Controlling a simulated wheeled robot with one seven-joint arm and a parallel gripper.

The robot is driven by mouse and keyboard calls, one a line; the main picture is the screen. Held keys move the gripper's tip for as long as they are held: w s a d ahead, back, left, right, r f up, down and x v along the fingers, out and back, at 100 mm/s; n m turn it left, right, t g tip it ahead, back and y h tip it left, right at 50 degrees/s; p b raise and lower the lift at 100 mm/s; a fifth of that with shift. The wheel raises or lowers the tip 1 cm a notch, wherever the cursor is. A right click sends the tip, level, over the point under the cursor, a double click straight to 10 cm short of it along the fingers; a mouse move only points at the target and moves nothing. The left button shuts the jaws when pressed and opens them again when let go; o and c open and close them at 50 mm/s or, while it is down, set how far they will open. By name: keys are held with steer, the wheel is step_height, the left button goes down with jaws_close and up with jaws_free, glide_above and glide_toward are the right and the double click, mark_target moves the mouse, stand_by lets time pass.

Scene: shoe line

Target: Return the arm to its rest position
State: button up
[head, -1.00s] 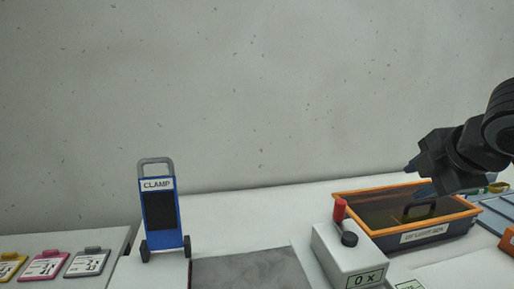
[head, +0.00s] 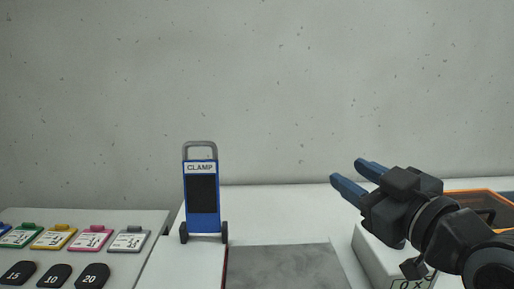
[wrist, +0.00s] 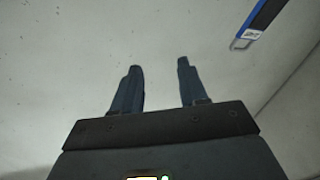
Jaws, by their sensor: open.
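My gripper (head: 359,179) is in the right half of the head view, raised in front of the white box and the orange-rimmed bin. Its two blue fingers point up and to the left. They stand apart with nothing between them. In the wrist view, my gripper (wrist: 156,84) shows both fingers apart and empty against the pale wall. My dark arm comes in from the lower right of the head view and hides part of the box and bin.
A blue clamp stand (head: 202,198) stands upright left of centre; part of it shows in the wrist view (wrist: 262,18). A grey mat (head: 285,268) lies bare. The white box (head: 374,258) and orange-rimmed bin (head: 478,197) are at right. Coloured tags (head: 91,238) and black numbered pieces (head: 53,276) lie at left.

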steer(key=s+f+m+h, duration=0.2)
steer(key=s+f+m, duration=0.1)
steer(key=s+f, duration=0.3)
steer(key=s+f+m+h+b, duration=0.1)
steer(key=s+f+m+h, duration=0.1)
steer(key=s+f+m, duration=0.2)
steer(key=s+f+m+h+b, duration=0.1)
steer(key=s+f+m+h, duration=0.1)
steer(key=s+f, duration=0.7)
steer(key=shift+f+m, duration=0.75)
steer(key=shift+m, duration=0.05)
steer(key=s+d+f+n+g+b, duration=0.1)
steer(key=s+d+f, duration=0.1)
steer(key=s, duration=0.9)
steer(key=s+d+f+n+b, duration=0.1)
steer(key=s+d+f, duration=0.2)
steer(key=s, duration=0.8)
steer(key=shift+d+g+h, duration=0.3)
steer(key=shift+d+g, duration=0.1)
steer(key=shift+d, duration=0.1)
steer(key=shift+d+f, duration=0.1)
